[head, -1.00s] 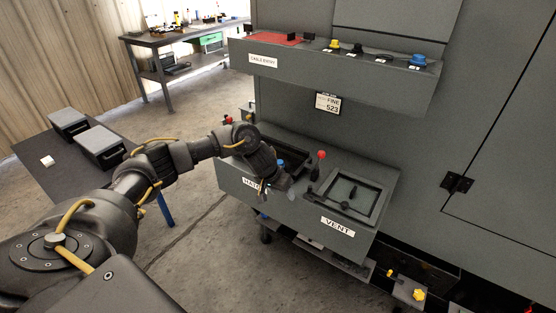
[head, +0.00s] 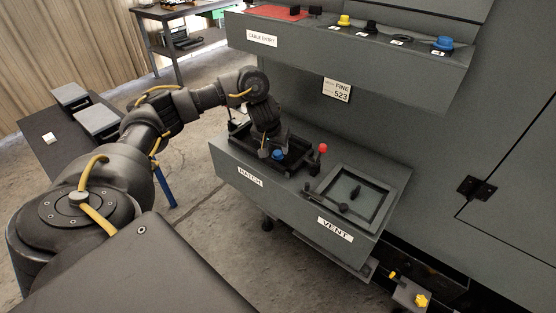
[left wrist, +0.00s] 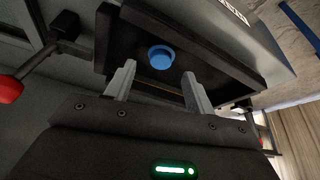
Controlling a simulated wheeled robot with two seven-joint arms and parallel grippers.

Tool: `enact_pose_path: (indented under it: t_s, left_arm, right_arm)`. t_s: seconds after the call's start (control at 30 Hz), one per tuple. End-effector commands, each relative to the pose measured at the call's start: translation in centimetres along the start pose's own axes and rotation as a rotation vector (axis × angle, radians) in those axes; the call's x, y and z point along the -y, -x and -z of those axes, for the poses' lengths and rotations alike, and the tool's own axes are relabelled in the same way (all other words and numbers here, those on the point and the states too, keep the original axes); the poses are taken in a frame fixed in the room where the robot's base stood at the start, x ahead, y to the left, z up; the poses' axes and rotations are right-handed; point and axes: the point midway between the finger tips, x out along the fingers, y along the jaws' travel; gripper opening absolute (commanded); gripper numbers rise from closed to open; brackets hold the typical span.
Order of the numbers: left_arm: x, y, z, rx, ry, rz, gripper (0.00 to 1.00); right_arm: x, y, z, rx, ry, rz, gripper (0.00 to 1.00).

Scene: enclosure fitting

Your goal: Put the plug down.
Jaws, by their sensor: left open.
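A blue round plug (head: 277,154) sits in the dark, rimmed recess labelled HATCH (head: 232,148) on the lower ledge. In the left wrist view the plug (left wrist: 160,57) lies just beyond the fingertips, with dark floor around it. My left gripper (head: 270,148) points down over the recess. Its two pale fingers (left wrist: 158,69) are apart, with nothing gripped between them. Whether a finger touches the plug I cannot tell. My right gripper is in neither view.
A red-knobbed lever (head: 322,149) stands right of the recess, beside the framed VENT panel (head: 367,201). An upper shelf (head: 345,62) overhangs behind, carrying a red mat (head: 277,12) and yellow, black and blue knob-like pieces. A dark side table (head: 65,160) holds two grey-topped boxes.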

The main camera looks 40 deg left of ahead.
Motion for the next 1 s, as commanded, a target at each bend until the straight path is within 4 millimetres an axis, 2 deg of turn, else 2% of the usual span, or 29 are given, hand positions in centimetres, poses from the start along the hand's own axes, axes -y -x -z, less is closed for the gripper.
enact_pose_path:
  t_s: [0.03, 0.3, 0.5, 0.63, 0.93, 1.0]
  left_arm:
    - [-0.1, -0.9, -0.2, 0.002, 0.001, -0.002, 0.54]
    - [-0.2, -1.7, 0.0, 0.001, -0.003, -0.003, 0.54]
    - [0.2, -4.8, 0.1, 0.003, -0.001, -0.003, 0.54]
    - [0.2, -5.9, 0.3, 0.003, -0.005, -0.002, 0.54]
    - [0.2, -6.5, 0.4, 0.001, -0.005, -0.003, 0.54]
    - [0.2, -6.5, 0.4, 0.001, -0.005, -0.003, 0.47]
  right_arm:
    - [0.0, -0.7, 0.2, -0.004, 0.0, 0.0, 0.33]
    - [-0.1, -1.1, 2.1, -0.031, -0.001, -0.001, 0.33]
    - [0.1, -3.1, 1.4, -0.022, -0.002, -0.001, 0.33]
    - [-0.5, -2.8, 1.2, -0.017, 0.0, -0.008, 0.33]
    - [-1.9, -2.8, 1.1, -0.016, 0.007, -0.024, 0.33]
    - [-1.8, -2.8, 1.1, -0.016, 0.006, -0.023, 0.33]
